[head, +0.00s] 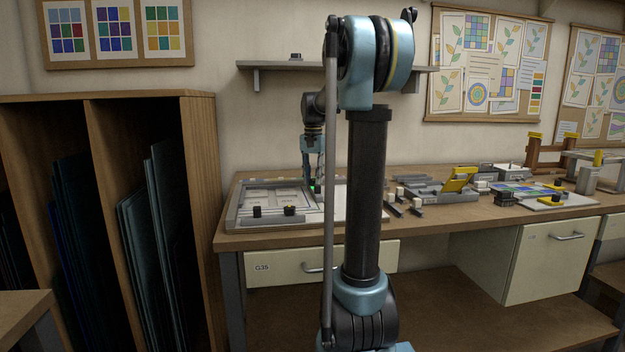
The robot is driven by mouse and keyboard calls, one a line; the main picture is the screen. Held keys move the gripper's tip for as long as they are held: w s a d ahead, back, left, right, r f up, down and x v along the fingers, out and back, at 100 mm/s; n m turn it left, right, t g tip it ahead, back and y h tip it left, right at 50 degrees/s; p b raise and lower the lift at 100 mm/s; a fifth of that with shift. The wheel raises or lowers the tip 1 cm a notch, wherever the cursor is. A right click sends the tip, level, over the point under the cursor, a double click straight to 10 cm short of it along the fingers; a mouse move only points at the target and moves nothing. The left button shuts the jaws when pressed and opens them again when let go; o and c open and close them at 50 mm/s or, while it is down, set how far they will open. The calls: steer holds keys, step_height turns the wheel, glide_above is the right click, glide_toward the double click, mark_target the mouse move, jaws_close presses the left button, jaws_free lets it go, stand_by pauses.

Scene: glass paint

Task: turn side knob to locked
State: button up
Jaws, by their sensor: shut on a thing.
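A grey framed fixture (243,218) lies on the workbench at the left of the head view. My gripper (314,182) points down at the fixture's right side, behind my arm column. Its jaws are shut on a small dark part there, which looks like the side knob. A small green spot shows by the fingertips. The fingers hide most of the held part, so I cannot tell its turn position.
The workbench (410,228) holds several grey blocks and a yellow-topped fixture (458,180) to the right. A wall shelf (280,65) is above. A wooden rack (200,150) with upright glass sheets stands at the left. Drawers sit under the bench.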

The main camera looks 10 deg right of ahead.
steer(key=shift+w+m, duration=0.1)
steer(key=shift+m, duration=0.9)
steer(key=o, duration=1.1)
step_height(320, 180, up, 12)
